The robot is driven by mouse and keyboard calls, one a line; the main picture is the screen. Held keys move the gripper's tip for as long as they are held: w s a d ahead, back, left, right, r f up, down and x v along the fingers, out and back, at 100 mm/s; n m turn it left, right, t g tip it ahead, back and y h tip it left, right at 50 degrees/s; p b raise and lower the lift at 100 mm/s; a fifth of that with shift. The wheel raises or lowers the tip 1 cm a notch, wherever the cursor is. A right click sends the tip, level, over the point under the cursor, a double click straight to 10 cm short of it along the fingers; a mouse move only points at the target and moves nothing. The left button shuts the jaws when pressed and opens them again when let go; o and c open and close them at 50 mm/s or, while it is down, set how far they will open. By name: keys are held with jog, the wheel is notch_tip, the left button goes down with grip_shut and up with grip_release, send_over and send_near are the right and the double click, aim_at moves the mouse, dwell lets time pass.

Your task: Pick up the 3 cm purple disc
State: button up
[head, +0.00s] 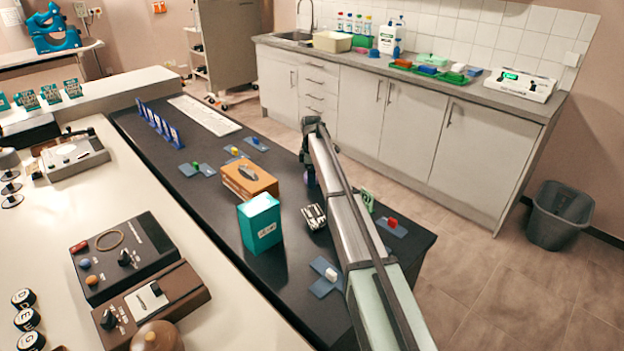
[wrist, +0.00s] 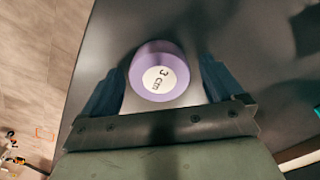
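The purple disc (wrist: 150,54) has a white label reading "3 cm" and sits on the dark surface in the wrist view. My gripper (wrist: 163,72) is open, with one blue finger on each side of the disc. A gap shows between the disc and each finger, and I cannot tell how far the fingertips are above the surface. In the head view, a bit of purple (head: 309,179) shows just under my gripper (head: 307,163), beside the far edge of the black bench. My arm hides part of that area.
On the black bench (head: 222,211) stand a teal box (head: 260,224), an orange-brown tissue box (head: 249,180) and a small metal item (head: 314,217). Small blocks on blue-grey plates, such as a red block (head: 392,222) and a white block (head: 331,275), lie around.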

jog(key=c, duration=1.1)
